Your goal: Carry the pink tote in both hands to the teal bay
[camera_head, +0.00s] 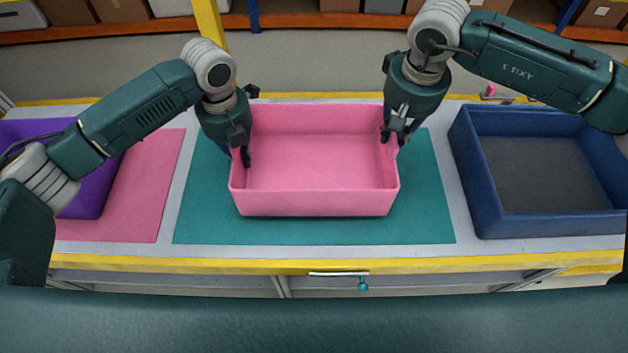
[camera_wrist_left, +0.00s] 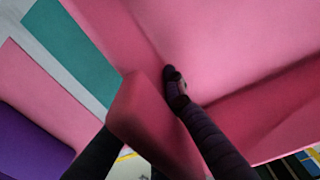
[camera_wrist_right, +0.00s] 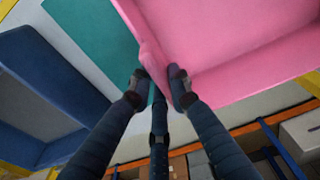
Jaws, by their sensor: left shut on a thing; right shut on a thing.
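The pink tote (camera_head: 315,203) is an empty open box over the teal bay (camera_head: 425,215), a flat teal rectangle on the bench. Teal shows on its left, right and front; I cannot tell whether the tote touches the bay or hangs just above it. My left gripper (camera_head: 243,155) is shut on the tote's left wall, one finger inside, and the left wrist view shows the wall between its fingers (camera_wrist_left: 145,115). My right gripper (camera_head: 393,133) is shut on the right wall, which also shows between its fingers in the right wrist view (camera_wrist_right: 160,85).
A purple tote (camera_head: 95,200) sits on a pink mat (camera_head: 145,205) at the left. A dark blue tote (camera_head: 545,225) stands at the right, close to the teal bay. The bench has yellow edges (camera_head: 200,263). Shelves with boxes (camera_head: 340,5) stand behind.

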